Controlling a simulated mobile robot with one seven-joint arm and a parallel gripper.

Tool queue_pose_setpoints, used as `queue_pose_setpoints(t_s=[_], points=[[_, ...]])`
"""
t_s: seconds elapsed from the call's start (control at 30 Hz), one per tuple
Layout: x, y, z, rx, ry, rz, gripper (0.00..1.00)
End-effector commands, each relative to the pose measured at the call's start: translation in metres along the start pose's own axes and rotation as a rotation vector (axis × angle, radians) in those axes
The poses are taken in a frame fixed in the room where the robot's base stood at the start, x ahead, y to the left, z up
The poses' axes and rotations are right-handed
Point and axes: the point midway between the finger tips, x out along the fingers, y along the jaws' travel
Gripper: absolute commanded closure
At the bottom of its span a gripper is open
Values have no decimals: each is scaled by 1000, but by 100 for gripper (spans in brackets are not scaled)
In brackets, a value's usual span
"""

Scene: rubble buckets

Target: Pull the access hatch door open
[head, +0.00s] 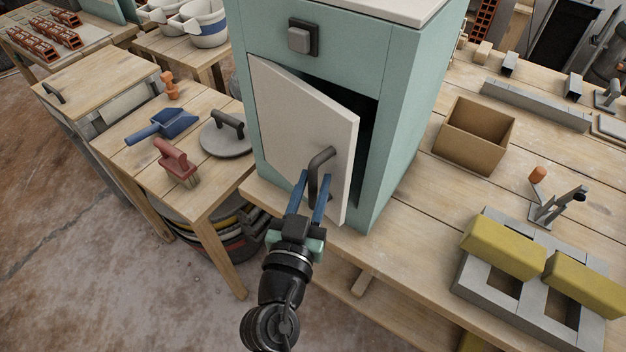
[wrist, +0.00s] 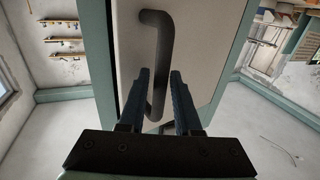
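The access hatch door (head: 296,128) is an off-white panel on the front of a pale green cabinet (head: 405,110). It is hinged at the left and stands ajar, with a dark gap (head: 368,125) along its top and right side. Its dark grey bar handle (head: 318,163) is near the free right edge. My gripper (head: 313,182) is at the handle, with a blue finger on each side. In the wrist view, my gripper (wrist: 159,78) is closed around the lower part of the handle (wrist: 157,40), against the pale door (wrist: 196,50).
A cardboard box (head: 474,138), grey blocks and yellow sponges (head: 503,248) lie on the workbench (head: 410,225) at the right. A lower table at the left holds a blue scoop (head: 170,125), a red brush (head: 177,163) and a round float (head: 226,140). Floor shows at the lower left.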

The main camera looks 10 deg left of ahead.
Motion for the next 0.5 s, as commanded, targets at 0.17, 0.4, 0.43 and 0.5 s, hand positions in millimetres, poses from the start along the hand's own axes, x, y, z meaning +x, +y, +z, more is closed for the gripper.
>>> queue_pose_setpoints(t_s=[0.17,0.4,0.43,0.5], points=[[0,0,0,0,1,0,68],[0,0,0,0,1,0,100],[0,0,0,0,1,0,100],[0,0,0,0,1,0,100]])
